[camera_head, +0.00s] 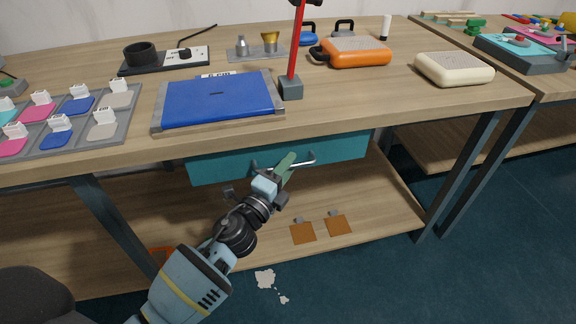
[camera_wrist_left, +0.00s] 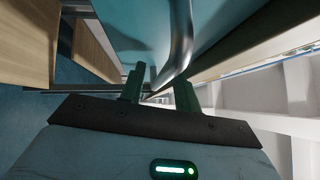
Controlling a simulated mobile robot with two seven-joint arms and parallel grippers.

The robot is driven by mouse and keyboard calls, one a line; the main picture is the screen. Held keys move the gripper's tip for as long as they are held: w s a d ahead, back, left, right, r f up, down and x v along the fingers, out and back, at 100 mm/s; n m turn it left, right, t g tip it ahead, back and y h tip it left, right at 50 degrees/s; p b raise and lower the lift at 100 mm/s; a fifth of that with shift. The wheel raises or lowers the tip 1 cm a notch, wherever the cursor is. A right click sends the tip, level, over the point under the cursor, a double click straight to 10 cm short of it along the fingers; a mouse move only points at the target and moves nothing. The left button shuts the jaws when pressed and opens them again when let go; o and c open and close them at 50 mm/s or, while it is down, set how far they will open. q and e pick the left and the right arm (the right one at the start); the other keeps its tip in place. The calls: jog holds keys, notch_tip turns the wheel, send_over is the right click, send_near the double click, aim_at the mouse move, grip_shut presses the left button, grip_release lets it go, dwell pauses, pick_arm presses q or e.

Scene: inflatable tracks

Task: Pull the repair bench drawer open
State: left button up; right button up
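The repair bench drawer (camera_head: 345,146) is a teal box front under the tabletop, with a silver bar handle (camera_head: 310,161) across it. Its inside is not visible. My left gripper (camera_head: 287,163) reaches up from below left and is at the middle of the handle, hiding part of the bar. In the left wrist view, the two green fingers (camera_wrist_left: 160,85) stand apart, with the curved handle (camera_wrist_left: 181,45) running down between their tips. I cannot tell whether either finger touches the bar. The teal drawer front (camera_wrist_left: 135,25) is close ahead. My right gripper is not in view.
The wooden bench top (camera_head: 330,90) overhangs the drawer. On it are a blue case (camera_head: 220,100), a red post (camera_head: 297,45), an orange case (camera_head: 355,52) and a cream case (camera_head: 454,68). A lower shelf (camera_head: 375,200) and dark bench legs (camera_head: 460,170) are below.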

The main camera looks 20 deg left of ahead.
pick_arm(q)
jog(key=shift+w+d, duration=0.1)
jog(key=shift+w, duration=0.2)
jog(key=shift+c, duration=0.4)
jog(key=c, duration=0.5)
grip_shut()
